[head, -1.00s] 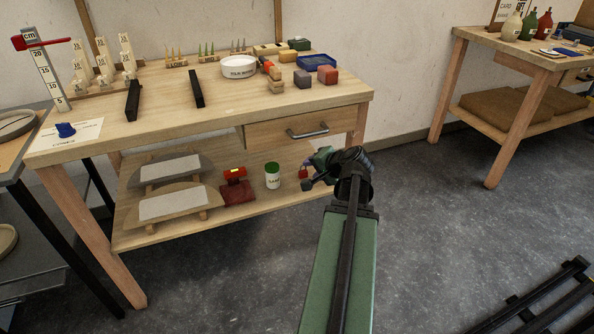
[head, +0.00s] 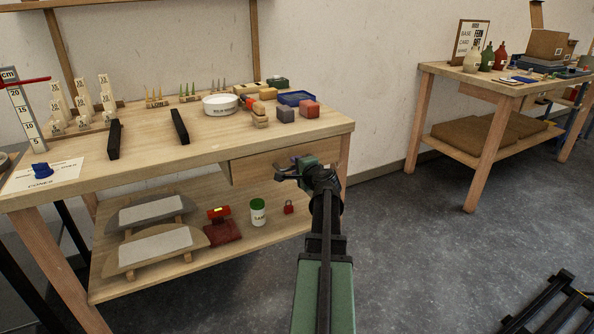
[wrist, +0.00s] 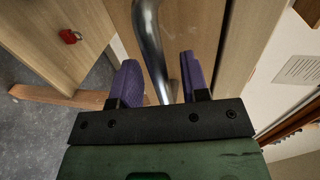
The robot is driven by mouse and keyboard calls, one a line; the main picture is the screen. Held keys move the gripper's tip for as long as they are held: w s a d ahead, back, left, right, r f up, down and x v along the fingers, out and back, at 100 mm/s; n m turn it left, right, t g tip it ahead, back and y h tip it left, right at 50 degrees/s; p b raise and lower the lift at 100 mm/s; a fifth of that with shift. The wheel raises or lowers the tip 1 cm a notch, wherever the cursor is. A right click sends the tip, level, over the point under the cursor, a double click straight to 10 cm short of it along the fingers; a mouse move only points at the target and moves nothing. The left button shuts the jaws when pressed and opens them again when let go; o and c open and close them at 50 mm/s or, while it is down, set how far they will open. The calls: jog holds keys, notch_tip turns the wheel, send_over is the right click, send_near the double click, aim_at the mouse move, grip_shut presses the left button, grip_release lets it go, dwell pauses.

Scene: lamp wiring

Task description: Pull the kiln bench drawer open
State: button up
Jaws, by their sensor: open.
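The kiln bench drawer (head: 250,170) is a pale wooden front under the right part of the bench top, and it looks shut. In the head view my gripper (head: 288,170) is in front of the drawer and hides its handle. In the wrist view the curved metal handle (wrist: 150,42) runs down between the two purple fingers of my gripper (wrist: 158,82). The fingers are open, one on each side of the handle. A gap shows between the left finger and the bar.
The bench top (head: 150,152) holds cones, black bars, a white bowl (head: 220,104) and blocks. The lower shelf holds a green-lidded jar (head: 258,212) and a red padlock (head: 289,207). A second bench (head: 440,72) stands at right. The floor between is clear.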

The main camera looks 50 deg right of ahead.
jog(key=shift+w, duration=0.2)
grip_shut()
